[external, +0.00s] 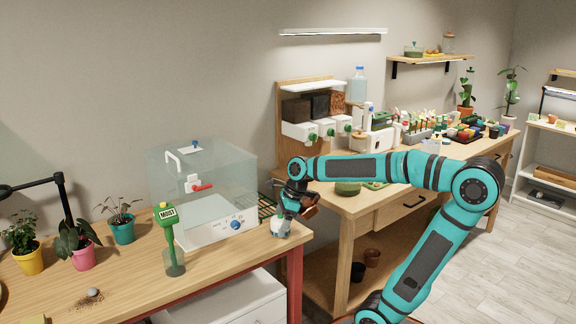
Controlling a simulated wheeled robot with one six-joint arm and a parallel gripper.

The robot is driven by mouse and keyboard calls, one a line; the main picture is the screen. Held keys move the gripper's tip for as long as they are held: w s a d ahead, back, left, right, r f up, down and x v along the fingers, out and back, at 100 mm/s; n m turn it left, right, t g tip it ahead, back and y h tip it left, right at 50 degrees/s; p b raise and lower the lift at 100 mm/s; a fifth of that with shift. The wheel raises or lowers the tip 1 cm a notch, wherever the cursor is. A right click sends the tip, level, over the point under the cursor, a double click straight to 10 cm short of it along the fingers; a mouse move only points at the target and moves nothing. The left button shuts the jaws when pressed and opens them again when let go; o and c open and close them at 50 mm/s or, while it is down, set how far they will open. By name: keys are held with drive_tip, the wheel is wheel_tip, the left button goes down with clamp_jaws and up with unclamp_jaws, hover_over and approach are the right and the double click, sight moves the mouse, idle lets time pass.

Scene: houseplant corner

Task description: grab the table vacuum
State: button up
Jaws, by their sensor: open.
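The gripper is open. It overlaps the object's upper part in the external view, so I cannot tell whether the fingers are around it or only near it.
A clear box with a white control panel (228,231) stands just left of my gripper. A green moisture meter (168,238) stands in a glass. Potted plants and a grey pebble (92,292) with spilled soil are further left. The wooden workbench (352,203) is close on the right.

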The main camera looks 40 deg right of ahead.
drive_tip(key=c, duration=1.2)
